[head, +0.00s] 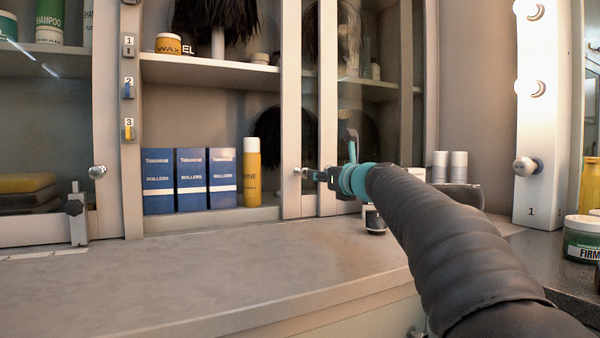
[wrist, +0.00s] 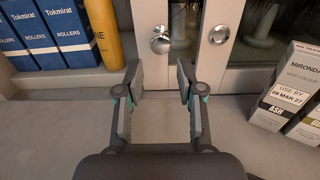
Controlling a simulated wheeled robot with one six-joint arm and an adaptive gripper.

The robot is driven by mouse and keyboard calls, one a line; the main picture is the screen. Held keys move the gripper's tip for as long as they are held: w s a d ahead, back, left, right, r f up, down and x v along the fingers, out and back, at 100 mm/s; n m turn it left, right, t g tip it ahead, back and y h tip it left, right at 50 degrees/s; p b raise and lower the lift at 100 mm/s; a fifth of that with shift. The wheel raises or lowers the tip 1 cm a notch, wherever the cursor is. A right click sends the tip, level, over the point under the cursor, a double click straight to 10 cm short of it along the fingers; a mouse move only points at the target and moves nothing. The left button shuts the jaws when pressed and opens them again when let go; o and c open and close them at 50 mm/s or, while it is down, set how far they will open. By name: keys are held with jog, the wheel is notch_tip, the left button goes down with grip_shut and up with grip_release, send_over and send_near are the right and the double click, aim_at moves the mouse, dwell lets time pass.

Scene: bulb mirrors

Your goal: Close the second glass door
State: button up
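A cabinet with glass doors stands above the counter. Its middle bay is open at the front, and door frames (head: 291,120) overlap at the bay's right side. I cannot tell for sure which frame is the second door's. A round metal knob (head: 297,171) sits on the left frame; it also shows in the wrist view (wrist: 160,42), with another knob (wrist: 219,34) to its right. My gripper (head: 318,175) is just in front of the left knob. In the wrist view my gripper (wrist: 158,72) is open and empty, its fingertips a little short of the knob.
Blue roller boxes (head: 191,180) and a yellow bottle (head: 252,172) stand inside the open bay. A left door has its own knob (head: 97,172). Hair colour boxes (wrist: 287,88) stand right of my gripper. The counter (head: 230,265) is mostly clear in front.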

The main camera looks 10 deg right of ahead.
aim_at(302, 172)
jog(key=p+x, duration=0.2)
jog(key=x, duration=0.9)
jog(key=shift+f, duration=0.1)
grip_shut()
